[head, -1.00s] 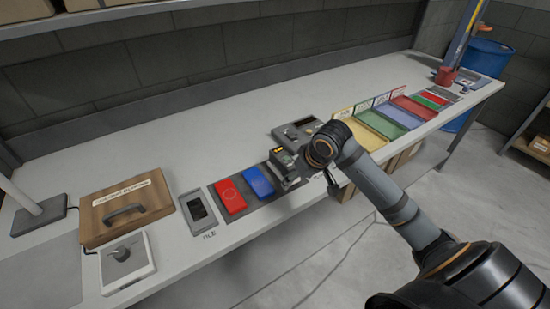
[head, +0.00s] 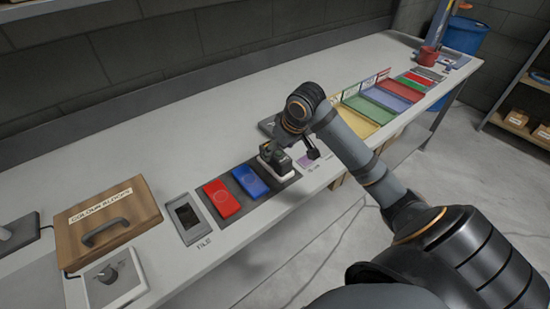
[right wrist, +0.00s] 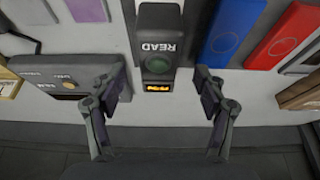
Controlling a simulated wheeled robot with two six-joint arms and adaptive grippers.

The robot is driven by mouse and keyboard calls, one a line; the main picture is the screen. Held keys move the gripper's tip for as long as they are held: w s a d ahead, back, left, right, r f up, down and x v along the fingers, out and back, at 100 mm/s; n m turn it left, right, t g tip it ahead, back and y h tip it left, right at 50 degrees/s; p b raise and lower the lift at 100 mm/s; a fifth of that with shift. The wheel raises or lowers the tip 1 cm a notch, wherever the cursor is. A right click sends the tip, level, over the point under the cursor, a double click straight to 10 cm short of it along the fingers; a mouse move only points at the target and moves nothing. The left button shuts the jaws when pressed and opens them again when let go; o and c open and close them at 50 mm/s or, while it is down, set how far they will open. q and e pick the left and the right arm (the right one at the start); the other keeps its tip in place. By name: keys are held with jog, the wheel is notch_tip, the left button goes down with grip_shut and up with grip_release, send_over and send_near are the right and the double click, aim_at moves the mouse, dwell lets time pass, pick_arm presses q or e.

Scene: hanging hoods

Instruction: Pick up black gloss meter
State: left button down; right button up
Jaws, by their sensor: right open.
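The black gloss meter (right wrist: 158,38) has the word READ, a round dark green button and a small lit orange display. In the right wrist view it lies between the two fingers of my right gripper (right wrist: 161,82), which is open, with a gap on each side. In the head view the gloss meter (head: 273,157) stands at the right end of the dark mat, partly hidden by my right gripper (head: 292,148) above it. My left gripper is in neither view now.
A blue block (head: 249,181) and a red block (head: 221,198) lie left of the meter on the mat. A grey device (right wrist: 62,88) stands close beside the meter. Coloured trays (head: 380,108) are to the right. The rear of the bench (head: 180,130) is clear.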

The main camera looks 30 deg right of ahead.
aim_at(278, 152)
jog(key=x, duration=0.4)
jog(key=shift+f, duration=0.4)
jog(key=shift+d+r, duration=0.1)
jog(key=shift+c, duration=0.8)
grip_shut()
